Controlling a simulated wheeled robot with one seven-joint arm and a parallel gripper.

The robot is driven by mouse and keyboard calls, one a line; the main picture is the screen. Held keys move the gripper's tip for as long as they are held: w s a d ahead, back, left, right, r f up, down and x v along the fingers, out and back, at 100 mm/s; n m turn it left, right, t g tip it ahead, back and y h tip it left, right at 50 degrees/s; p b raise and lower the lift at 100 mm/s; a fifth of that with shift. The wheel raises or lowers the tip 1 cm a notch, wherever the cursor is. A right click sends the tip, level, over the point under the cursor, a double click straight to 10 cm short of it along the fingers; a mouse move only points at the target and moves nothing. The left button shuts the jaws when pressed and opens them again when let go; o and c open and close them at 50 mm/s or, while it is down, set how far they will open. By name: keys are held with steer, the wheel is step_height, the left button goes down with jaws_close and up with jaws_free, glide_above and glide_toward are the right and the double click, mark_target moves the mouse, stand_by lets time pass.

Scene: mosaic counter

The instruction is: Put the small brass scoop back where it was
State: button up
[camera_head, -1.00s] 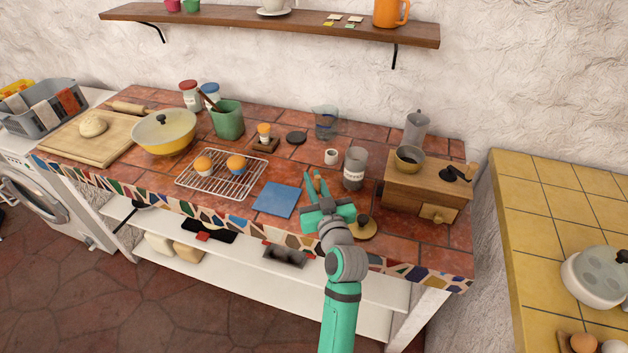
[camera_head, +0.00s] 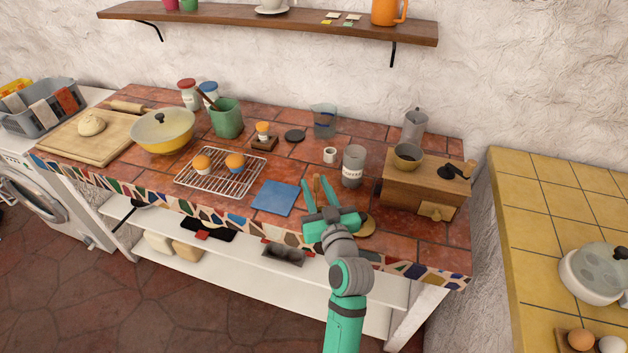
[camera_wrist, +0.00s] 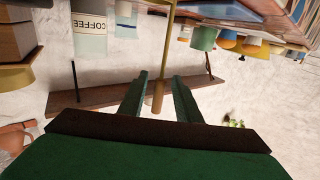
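The small brass scoop (camera_head: 317,184) is between my gripper's fingers in the head view, in front of the counter's coffee tin. In the wrist view, its thin brass stem and wooden handle end (camera_wrist: 158,98) show between the fingers, with a gap on both sides. The scoop's bowl cannot be made out. My gripper (camera_head: 319,184) is open around the handle; both fingers also show in the wrist view (camera_wrist: 160,92). A round brass-coloured lid (camera_head: 367,229) lies partly hidden behind my wrist.
A wooden coffee grinder (camera_head: 425,187) stands to the right. A blue square mat (camera_head: 276,197) lies to the left, beside a wire rack (camera_head: 222,183) with cupcakes. A small white cup (camera_head: 330,155) stands behind the fingers.

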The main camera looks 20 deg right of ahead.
steer(key=s, duration=0.9)
steer(key=s+a+f+m+g+h, duration=0.1)
steer(key=s+a+f, duration=0.3)
steer(key=s+f, duration=0.35)
steer(key=s+a+f+m+g+h, duration=0.1)
steer(key=s+a+f, duration=0.3)
steer(key=s+f, duration=0.35)
steer(key=s+a+n+y, duration=0.1)
steer(key=s+a, duration=0.3)
steer(key=s, duration=0.5)
steer(key=s+a+n+y, duration=0.1)
steer(key=s+a, duration=0.4)
steer(key=s, duration=0.5)
steer(key=shift+s+f+g, duration=0.3)
steer(key=shift+f, duration=0.05)
